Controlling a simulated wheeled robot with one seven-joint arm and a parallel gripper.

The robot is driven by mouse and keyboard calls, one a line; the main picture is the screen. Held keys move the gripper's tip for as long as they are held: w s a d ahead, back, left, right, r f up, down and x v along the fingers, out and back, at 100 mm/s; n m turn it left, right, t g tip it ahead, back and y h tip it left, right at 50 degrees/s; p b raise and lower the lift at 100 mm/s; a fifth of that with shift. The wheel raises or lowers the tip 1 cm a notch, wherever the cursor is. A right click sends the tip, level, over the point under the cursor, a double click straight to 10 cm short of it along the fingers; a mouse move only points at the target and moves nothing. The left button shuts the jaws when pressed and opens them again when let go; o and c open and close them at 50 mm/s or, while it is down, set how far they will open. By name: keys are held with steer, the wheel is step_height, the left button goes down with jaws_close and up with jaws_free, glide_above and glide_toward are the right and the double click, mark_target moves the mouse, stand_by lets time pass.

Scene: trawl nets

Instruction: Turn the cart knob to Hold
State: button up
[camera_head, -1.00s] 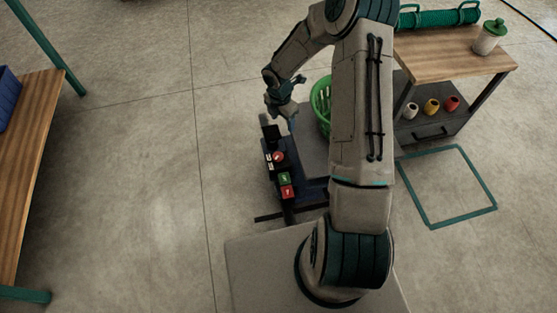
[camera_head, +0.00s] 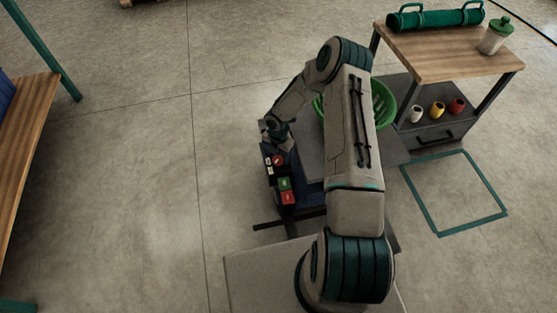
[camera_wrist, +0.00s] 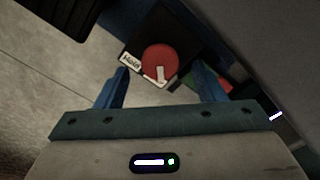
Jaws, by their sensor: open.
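The cart (camera_head: 312,170) stands in front of my base, with a control panel along its left side. The red round knob (camera_wrist: 159,62) with a white pointer mark sits on a black plate in the wrist view. A "Hold" label (camera_wrist: 131,63) is at the knob's left. The pointer aims down in that view, toward a second label partly in sight, not at "Hold". In the head view the knob (camera_head: 278,160) is small beside my gripper. My gripper (camera_wrist: 161,76) is open and empty, its blue fingers on either side of the knob; contact cannot be told.
Green and red buttons (camera_head: 286,190) lie nearer my base on the panel. A green basket (camera_head: 384,102) is on the cart, partly behind my arm. A wooden-topped bench (camera_head: 450,52) stands at right. Floor left of the cart is clear.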

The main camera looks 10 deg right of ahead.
mark_target(278, 162)
steer(key=shift+f, duration=1.25)
steer(key=c, duration=1)
